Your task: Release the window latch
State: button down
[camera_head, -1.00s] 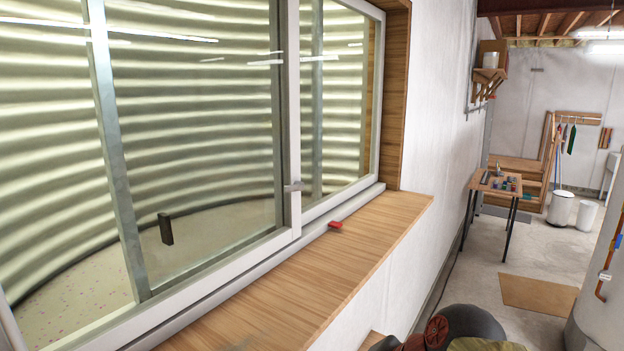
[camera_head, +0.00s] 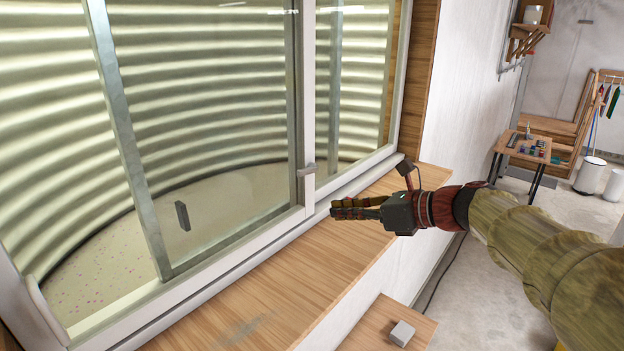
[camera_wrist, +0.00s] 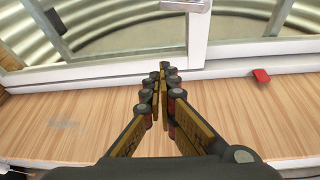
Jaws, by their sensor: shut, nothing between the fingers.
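The window latch (camera_head: 306,170) is a small grey handle on the white upright between the two window panes. In the wrist view the latch (camera_wrist: 186,5) shows at the top edge, partly cut off.
A wooden sill (camera_head: 260,290) runs below the window. A red object (camera_wrist: 261,75) lies on the sill by the frame in the wrist view. A grey block (camera_head: 402,333) sits on a wooden surface below. A small table (camera_head: 520,146) stands far right.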

aim_at(308, 171)
jog(key=shift+w+d+r+m+y, duration=0.35)
jog(key=shift+w+r+m, duration=0.2)
jog(key=shift+w+m, duration=0.1)
jog(key=w+a+p, duration=0.1)
jog(key=w+a, duration=0.5)
jog(key=shift+w+a+r, duration=0.35)
jog(key=shift+w, duration=0.05)
jog(key=shift+s, duration=0.1)
jog(key=shift+r+p, duration=0.25)
jog(key=shift+p, duration=0.65)
